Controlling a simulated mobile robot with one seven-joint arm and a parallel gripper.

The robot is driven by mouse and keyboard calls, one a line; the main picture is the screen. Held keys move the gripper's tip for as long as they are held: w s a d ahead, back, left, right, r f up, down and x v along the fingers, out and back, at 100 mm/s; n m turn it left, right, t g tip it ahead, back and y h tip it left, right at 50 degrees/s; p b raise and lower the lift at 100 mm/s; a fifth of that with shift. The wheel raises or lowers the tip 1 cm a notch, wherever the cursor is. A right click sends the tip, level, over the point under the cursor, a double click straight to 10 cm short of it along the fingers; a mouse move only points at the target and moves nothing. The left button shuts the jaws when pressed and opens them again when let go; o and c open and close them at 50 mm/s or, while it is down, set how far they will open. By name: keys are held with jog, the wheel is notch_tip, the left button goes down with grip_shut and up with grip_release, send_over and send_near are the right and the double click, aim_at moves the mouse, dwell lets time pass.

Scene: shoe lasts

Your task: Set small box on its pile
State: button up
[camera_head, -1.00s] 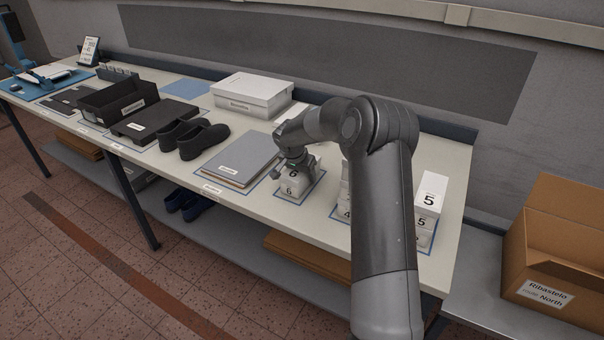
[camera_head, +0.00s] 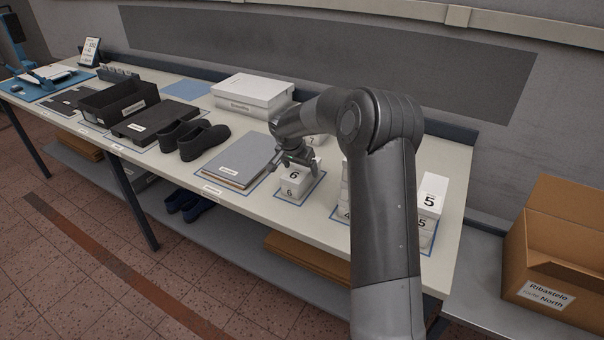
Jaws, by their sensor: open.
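A small white box marked 6 (camera_head: 296,177) sits on top of another box marked 6 (camera_head: 289,192), in a blue-outlined space on the table. My gripper (camera_head: 292,159) is open just above and behind the top box, holding nothing that I can see. Another white pile (camera_head: 345,197), with a 4 low on it, is mostly hidden behind my arm. A pile with a 5 on its top box (camera_head: 431,193) stands to the right of my arm. A box marked 7 (camera_head: 314,140) shows partly behind my gripper.
A grey folder stack (camera_head: 240,162) lies left of the 6 boxes. Black shoes (camera_head: 200,140), a black open box (camera_head: 118,101) and a white lidded box (camera_head: 252,92) stand farther left. An open cardboard carton (camera_head: 555,250) is at right.

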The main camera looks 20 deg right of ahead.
jog(key=v, duration=0.7)
jog(key=s+a+r+n, duration=0.2)
jog(key=s+r, duration=0.5)
jog(key=s, duration=0.3)
jog(key=s+a+r+n, duration=0.2)
jog(key=s+r, duration=0.4)
jog(key=s, duration=0.3)
jog(key=s+a+n+t+y, duration=0.2)
jog(key=s+n, duration=0.3)
jog(key=s, duration=1.9)
jog(key=shift+f+y, duration=0.25)
jog(key=shift+y, duration=0.35)
